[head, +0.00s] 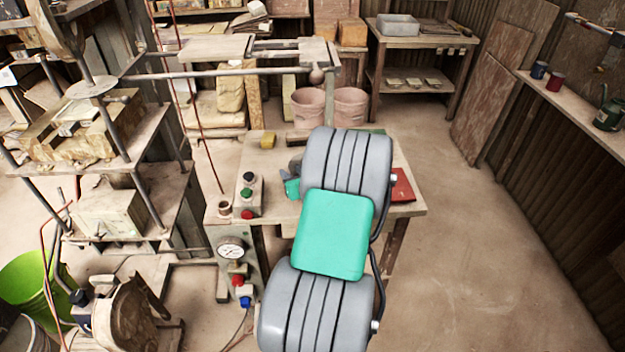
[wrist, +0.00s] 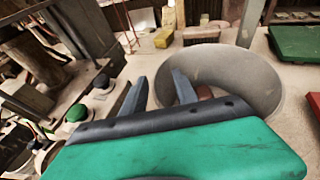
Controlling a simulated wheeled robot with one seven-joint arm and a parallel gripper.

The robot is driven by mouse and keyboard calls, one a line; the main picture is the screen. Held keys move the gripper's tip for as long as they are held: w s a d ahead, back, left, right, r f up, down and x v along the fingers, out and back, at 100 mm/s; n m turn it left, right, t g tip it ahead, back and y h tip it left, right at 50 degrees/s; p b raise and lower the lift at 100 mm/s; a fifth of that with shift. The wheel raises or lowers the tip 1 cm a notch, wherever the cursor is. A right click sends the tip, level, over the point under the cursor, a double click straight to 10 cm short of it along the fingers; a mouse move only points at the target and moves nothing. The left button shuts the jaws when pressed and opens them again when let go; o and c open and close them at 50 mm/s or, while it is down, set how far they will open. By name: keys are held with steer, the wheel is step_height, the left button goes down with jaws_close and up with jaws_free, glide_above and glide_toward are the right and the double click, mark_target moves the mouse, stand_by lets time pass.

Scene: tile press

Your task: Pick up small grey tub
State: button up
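The small grey tub (wrist: 245,72) is a round, open vessel standing on the worktable in the wrist view, to the right of centre. In the head view only a sliver of it (head: 296,163) shows, with my arm hiding the rest. My gripper (wrist: 157,92) has its two dark fingers spread apart at the tub's left side. The left finger is outside the tub, and the right finger overlaps its near left wall, seemingly inside the rim. I cannot tell whether either finger touches it. The green gripper body hides the tub's near bottom part.
A control box with buttons (head: 248,195) stands on the worktable (head: 275,212) left of my gripper. A yellow block (head: 268,140) lies behind. A red flat thing (head: 403,187) lies at the right, and a green flat thing (wrist: 298,42) lies behind the tub at right.

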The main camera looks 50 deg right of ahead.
jaws_close()
steer(key=shift+f, duration=0.1)
stand_by(1.2)
